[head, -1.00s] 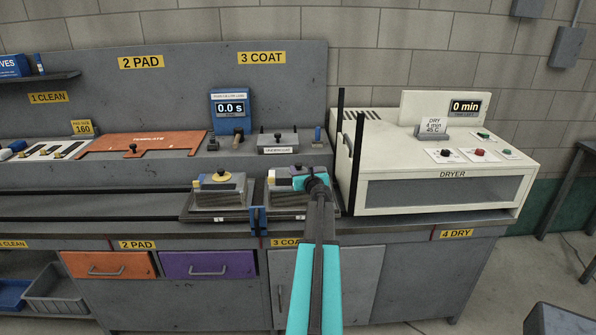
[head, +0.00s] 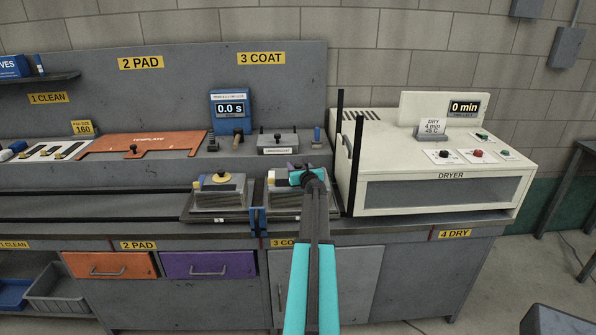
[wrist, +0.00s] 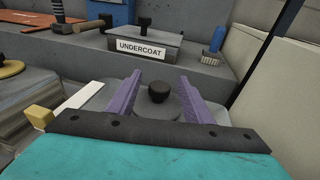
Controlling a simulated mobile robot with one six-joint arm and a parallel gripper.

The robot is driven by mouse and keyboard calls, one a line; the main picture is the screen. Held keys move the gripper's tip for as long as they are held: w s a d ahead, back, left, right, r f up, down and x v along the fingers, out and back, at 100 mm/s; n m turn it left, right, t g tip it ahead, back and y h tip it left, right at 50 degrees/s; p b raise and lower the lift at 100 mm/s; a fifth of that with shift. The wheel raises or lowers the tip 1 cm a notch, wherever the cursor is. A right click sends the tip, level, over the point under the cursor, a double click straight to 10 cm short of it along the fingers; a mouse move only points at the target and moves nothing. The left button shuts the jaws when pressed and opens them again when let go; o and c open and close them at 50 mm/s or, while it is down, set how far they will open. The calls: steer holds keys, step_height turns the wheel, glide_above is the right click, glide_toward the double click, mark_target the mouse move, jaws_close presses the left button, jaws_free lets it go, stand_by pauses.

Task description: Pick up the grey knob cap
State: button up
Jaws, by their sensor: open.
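The grey knob cap (wrist: 150,108), a round grey disc with a black knob on top, sits on the right-hand container in the wrist view. My gripper (wrist: 159,79) is open, with one purple finger on each side of the cap and a gap to the knob. I cannot tell whether the fingers touch the disc. In the head view my gripper (head: 300,172) is over the right-hand container (head: 290,200) and hides most of the cap.
A box labelled UNDERCOAT (wrist: 146,48) and a brush (wrist: 210,55) are on the ledge behind. The white dryer (head: 445,190) stands to the right, with black posts (head: 357,165) beside it.

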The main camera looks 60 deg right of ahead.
mark_target(299, 166)
stand_by(0.6)
steer(key=c, duration=1.2)
steer(key=shift+o, duration=0.2)
steer(key=shift+r, duration=0.1)
steer(key=shift+r, duration=1.55)
steer(key=shift+s+a+r, duration=0.15)
steer(key=shift+s+a, duration=0.05)
steer(key=shift+s, duration=0.1)
steer(key=s+a+r+b, duration=0.1)
steer(key=s+a+b, duration=0.2)
steer(key=s, duration=1)
steer(key=a, duration=0.3)
steer(key=shift+s+a+r, duration=0.25)
steer(key=shift+s+a, duration=0.05)
steer(key=shift+s, duration=0.1)
